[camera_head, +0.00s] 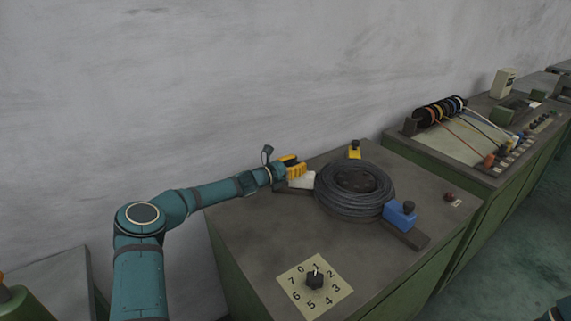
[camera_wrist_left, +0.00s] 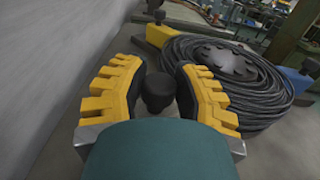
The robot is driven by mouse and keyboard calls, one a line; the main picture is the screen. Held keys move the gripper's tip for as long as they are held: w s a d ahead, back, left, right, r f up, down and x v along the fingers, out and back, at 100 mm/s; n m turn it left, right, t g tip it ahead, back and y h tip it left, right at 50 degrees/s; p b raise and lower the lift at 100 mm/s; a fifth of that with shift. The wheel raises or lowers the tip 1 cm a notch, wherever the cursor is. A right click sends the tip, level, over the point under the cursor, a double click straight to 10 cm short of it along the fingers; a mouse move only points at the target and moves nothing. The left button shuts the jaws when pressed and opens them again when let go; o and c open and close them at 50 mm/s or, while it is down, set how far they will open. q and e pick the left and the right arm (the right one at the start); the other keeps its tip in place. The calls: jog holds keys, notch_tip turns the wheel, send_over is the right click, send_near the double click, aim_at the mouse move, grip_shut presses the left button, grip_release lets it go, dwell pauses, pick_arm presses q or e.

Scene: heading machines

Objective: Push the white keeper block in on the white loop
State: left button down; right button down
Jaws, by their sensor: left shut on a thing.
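The white keeper block (camera_head: 303,180) sits on the near bench, at the left side of a dark grey wire coil (camera_head: 332,200). I cannot tell whether they touch. My left gripper (camera_head: 291,170) is at the block. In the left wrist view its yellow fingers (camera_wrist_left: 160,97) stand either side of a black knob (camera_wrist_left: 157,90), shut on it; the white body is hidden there. No loop of white colour shows at this coil.
A yellow block (camera_head: 355,151) stands behind the coil and a blue block (camera_head: 399,213) at its right, each with a dark knob. A numbered dial (camera_head: 315,281) is at the bench front. A second machine (camera_head: 455,150) carries coloured cables. The wall is close behind.

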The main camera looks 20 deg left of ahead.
pick_arm(q)
jog(key=shift+d, duration=0.2)
jog(key=c, duration=0.6)
grip_release()
jog(key=shift+d, duration=0.1)
jog(key=shift+s+a, duration=0.1)
jog(key=shift+a, duration=0.1)
jog(key=shift+s+a, duration=0.15)
jog(key=shift+s, duration=0.05)
jog(key=v, duration=1.1)
jog(key=shift+s, duration=0.15)
